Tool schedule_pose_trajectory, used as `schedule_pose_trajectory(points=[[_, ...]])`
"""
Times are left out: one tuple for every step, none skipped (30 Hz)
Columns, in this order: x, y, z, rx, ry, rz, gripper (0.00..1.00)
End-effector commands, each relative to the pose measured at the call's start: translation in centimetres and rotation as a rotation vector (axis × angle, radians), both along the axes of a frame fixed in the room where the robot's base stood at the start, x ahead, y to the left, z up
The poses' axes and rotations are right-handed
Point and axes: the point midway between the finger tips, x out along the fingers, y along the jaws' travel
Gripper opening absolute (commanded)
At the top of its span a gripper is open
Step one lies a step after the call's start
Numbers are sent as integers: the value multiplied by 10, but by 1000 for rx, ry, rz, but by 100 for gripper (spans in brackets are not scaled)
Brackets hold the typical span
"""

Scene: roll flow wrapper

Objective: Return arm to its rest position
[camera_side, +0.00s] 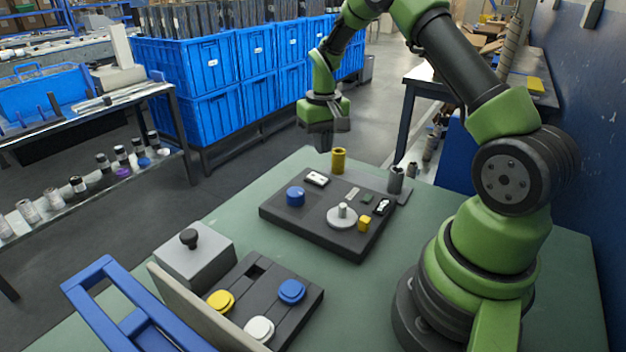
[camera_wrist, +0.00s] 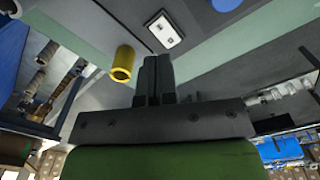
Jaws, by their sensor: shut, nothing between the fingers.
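My gripper (camera_side: 323,148) hangs above the far edge of the green table (camera_side: 430,215), beyond the dark board (camera_side: 300,232), in the side view. In the wrist view my gripper (camera_wrist: 154,62) has its two dark fingers together with nothing between them. A yellow cylinder (camera_side: 338,160) stands near the board's far edge, close to my gripper in the side view. It also shows left of the fingers in the wrist view (camera_wrist: 122,64). A white plate (camera_side: 316,178) lies on the board and shows above the fingers in the wrist view (camera_wrist: 164,29).
The board also carries a blue cylinder (camera_side: 295,196), a grey disc with a knob (camera_side: 342,216) and a small yellow block (camera_side: 364,223). A second dark panel (camera_side: 285,318) with coloured buttons lies at the front. Blue crates (camera_side: 205,105) stand behind the table.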

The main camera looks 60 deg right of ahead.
Motion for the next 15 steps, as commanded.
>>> schedule_pose_trajectory(points=[[1, 2, 5, -2, -7, 2, 0], [1, 4, 9, -3, -13, 3, 0], [2, 9, 17, -6, -27, 6, 0], [2, 13, 26, -9, -39, 9, 0], [2, 17, 35, -12, -54, 12, 0], [1, 26, 50, -14, -77, 19, 0], [-1, 33, 62, -17, -98, 23, 0], [-3, 41, 74, -19, -118, 28, 0], [-7, 52, 91, -20, -147, 33, 0], [-11, 60, 102, -20, -167, 39, 0], [-15, 68, 113, -19, -190, 44, 0], [-22, 79, 127, -18, -218, 51, 0], [-28, 87, 137, -17, -240, 56, 0], [-34, 95, 146, -15, -262, 60, 0], [-43, 106, 157, -9, -290, 68, 0]])
